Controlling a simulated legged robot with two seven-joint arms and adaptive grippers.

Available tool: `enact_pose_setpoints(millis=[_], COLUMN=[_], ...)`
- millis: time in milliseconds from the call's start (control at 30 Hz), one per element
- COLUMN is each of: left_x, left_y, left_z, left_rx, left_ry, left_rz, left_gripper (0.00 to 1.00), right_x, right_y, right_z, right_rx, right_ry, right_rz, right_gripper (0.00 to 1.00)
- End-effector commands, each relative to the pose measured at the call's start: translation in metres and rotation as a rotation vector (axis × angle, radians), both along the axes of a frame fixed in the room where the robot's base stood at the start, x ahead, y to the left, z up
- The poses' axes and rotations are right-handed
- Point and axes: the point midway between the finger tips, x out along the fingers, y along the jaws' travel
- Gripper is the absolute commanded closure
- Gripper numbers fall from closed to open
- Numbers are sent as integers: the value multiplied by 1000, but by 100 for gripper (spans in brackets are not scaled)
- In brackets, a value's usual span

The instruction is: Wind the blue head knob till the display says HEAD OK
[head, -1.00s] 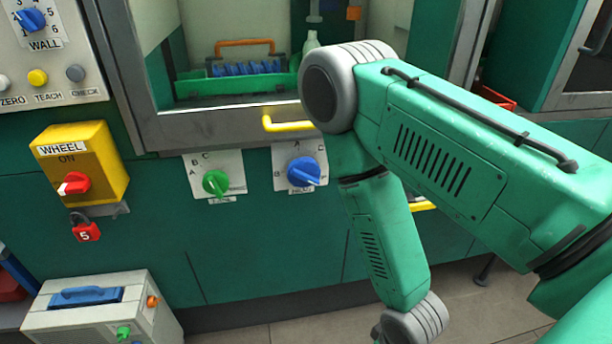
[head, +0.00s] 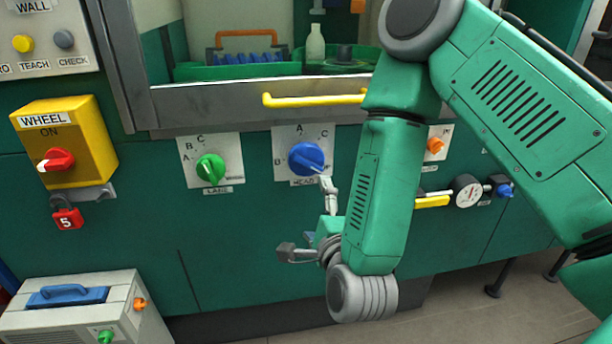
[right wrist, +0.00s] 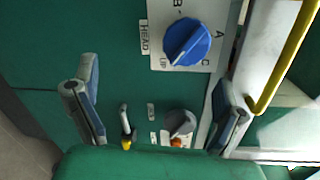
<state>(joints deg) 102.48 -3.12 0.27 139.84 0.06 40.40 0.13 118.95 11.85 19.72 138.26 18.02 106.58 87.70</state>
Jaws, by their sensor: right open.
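The blue head knob (head: 306,158) sits on a white plate marked B, A, C and HEAD on the green cabinet front. It also shows in the right wrist view (right wrist: 187,43), beyond the fingertips, its pointer turned towards the UP mark. My right gripper (head: 308,221) is open and empty, just below the knob; one finger shows close under the plate. In the right wrist view its two fingers (right wrist: 156,110) stand wide apart with the knob not between them. No display reading HEAD OK is in view. My left gripper is not in view.
A green lane knob (head: 210,169) is left of the head knob. A yellow bar handle (head: 314,99) runs above it.

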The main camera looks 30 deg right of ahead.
Motion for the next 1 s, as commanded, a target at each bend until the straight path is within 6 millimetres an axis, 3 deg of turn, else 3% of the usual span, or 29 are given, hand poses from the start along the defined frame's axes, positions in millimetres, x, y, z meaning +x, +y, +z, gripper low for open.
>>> enact_pose_setpoints(millis=[133,333,800,1000], left_x=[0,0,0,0], left_y=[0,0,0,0], left_z=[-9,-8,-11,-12], left_rx=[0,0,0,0], left_ry=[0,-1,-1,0], left_rz=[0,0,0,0], left_gripper=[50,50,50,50], right_x=[4,20,109,129], right_y=[-8,-15,-47,-54], right_z=[23,29,28,27], right_rx=[119,138,136,135], right_ry=[-148,-176,-172,-170], right_rz=[-67,-78,-75,-73], right_gripper=[8,8,8,8])
